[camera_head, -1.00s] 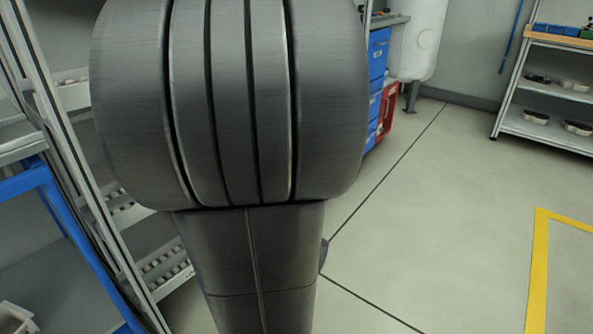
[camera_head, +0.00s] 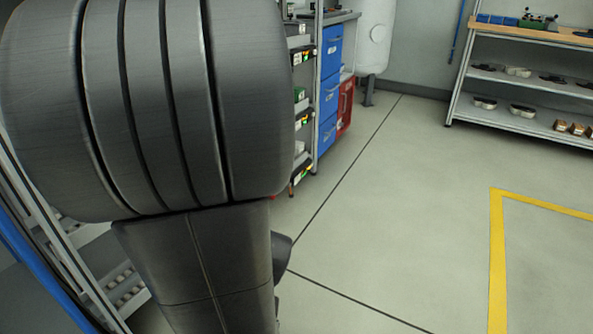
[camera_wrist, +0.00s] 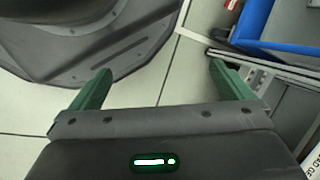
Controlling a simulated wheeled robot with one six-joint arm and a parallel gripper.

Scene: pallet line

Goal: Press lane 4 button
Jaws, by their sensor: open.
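My gripper (camera_wrist: 158,88) shows in the wrist view with its two green fingers spread apart. It is open, with nothing between the fingers but pale floor and part of a dark rounded base. In the head view my own arm fills the left side and hides my gripper. I cannot make out the lane 4 button in either view. A rack edge (camera_head: 303,120) with several small lit labels or modules shows just right of my arm in the head view. Their markings are too small to read.
A roller rack (camera_head: 122,285) stands at the lower left, partly hidden by my arm. Blue drawers (camera_head: 330,85), a red crate (camera_head: 346,103) and a white tank (camera_head: 374,35) stand at the back. A shelf (camera_head: 520,85) is at the right. The middle floor is clear.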

